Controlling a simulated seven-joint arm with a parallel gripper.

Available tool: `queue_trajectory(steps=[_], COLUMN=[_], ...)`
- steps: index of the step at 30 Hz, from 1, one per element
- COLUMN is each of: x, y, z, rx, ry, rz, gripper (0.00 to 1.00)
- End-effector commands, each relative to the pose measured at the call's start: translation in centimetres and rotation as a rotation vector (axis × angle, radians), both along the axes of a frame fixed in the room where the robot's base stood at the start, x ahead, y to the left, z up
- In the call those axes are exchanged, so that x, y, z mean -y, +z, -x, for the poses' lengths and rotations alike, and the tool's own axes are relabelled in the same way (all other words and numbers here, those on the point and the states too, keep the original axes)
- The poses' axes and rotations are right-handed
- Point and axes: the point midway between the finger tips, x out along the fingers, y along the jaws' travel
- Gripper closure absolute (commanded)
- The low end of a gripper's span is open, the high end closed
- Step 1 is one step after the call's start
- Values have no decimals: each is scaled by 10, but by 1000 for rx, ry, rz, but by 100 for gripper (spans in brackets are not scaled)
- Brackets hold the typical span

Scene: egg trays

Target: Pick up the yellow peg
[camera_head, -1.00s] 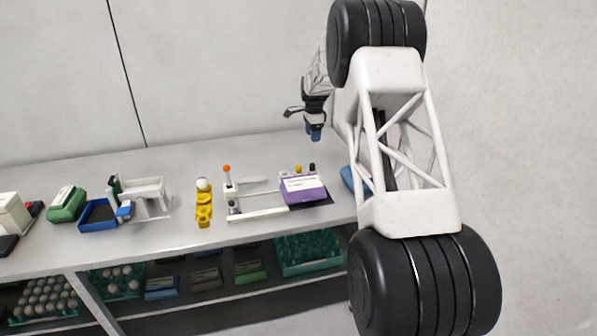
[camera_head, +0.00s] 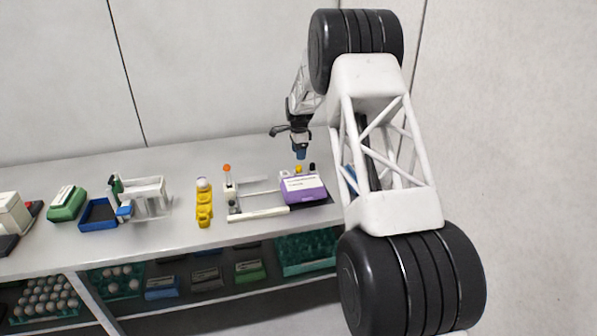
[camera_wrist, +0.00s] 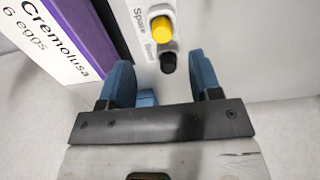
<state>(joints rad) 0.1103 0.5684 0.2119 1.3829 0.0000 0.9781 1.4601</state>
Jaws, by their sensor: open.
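The yellow peg (camera_wrist: 161,29) shows in the wrist view as a round yellow knob on a white block marked "Space". In the head view the small yellow peg (camera_head: 298,168) stands behind the purple egg box, just below my gripper. My gripper (camera_wrist: 164,72) is open, with its blue fingers apart and nothing between them. In the wrist view the yellow peg lies beyond the fingertips. In the head view my gripper (camera_head: 301,154) hangs above the peg; the exact gap cannot be told.
A black peg (camera_wrist: 168,62) sits beside the yellow one, close to the fingertips. The purple egg box (camera_head: 304,190) stands in front of the pegs, and at the left in the wrist view (camera_wrist: 84,35). Yellow cups (camera_head: 204,213) and a blue tray (camera_head: 100,216) are further left.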

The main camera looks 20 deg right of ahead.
Motion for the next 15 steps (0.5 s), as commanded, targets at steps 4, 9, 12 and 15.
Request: queue_trajectory(steps=[4,9,12,15], x=[0,0,0,0], y=[-12,-17,-17,-18], z=[0,0,0,0], rx=[0,0,0,0], ry=[0,0,0,0], rz=[0,0,0,0], gripper=[42,42,42,42])
